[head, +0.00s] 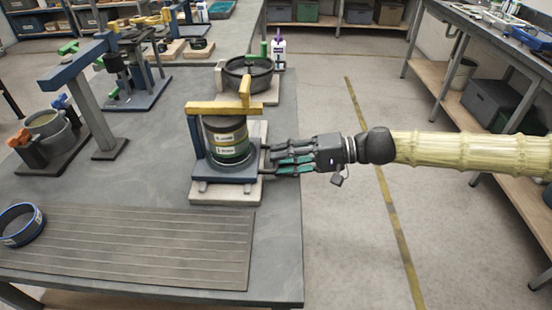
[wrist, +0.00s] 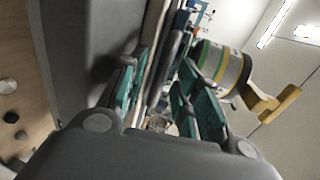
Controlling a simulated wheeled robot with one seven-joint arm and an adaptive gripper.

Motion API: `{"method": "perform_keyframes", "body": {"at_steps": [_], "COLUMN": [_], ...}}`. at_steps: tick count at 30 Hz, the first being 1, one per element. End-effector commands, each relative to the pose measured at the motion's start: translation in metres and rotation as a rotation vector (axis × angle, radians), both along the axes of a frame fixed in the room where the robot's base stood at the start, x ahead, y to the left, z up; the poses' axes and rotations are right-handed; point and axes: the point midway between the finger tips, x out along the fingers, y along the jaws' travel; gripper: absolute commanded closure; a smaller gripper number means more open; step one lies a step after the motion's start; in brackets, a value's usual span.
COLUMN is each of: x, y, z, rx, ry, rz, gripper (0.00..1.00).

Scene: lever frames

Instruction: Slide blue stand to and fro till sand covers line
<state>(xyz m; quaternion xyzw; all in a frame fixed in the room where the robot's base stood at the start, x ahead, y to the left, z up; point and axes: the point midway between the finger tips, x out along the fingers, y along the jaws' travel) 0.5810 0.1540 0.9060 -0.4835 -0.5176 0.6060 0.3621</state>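The blue stand (head: 194,140) is upright on a pale base plate (head: 225,193) near the table's right edge. It holds a dark cylinder (head: 226,138) with white, green and yellow bands, under a yellow top bar (head: 215,107). The banded cylinder also shows in the wrist view (wrist: 222,68), tilted by the camera's angle. My gripper (head: 273,160) is at the stand's right side, close to a small dark handle low on it. Its teal fingers are apart in the wrist view (wrist: 158,98); contact with the handle is unclear. Sand and a line cannot be made out.
A ribbed grey mat (head: 130,245) with a blue-rimmed ring (head: 21,225) lies in front. A black bowl (head: 248,76) on a stand and a white bottle (head: 278,50) are behind. Another blue stand (head: 95,100) is at left. Open floor lies right of the table.

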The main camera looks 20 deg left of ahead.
Motion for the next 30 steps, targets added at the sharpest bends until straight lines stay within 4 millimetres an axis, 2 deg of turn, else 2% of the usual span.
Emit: {"method": "perform_keyframes", "body": {"at_steps": [6,16,22,30], "x": [-0.005,-0.005,-0.005,-0.002], "y": [0.016,0.018,0.018,0.016], "z": [-0.003,-0.004,-0.004,-0.004], "rx": [0.001,0.001,0.001,0.000], "ry": [0.001,0.000,0.000,0.000], "rz": [0.000,0.000,0.000,-0.005], "gripper": [0.67,0.67,1.00,1.00]}}
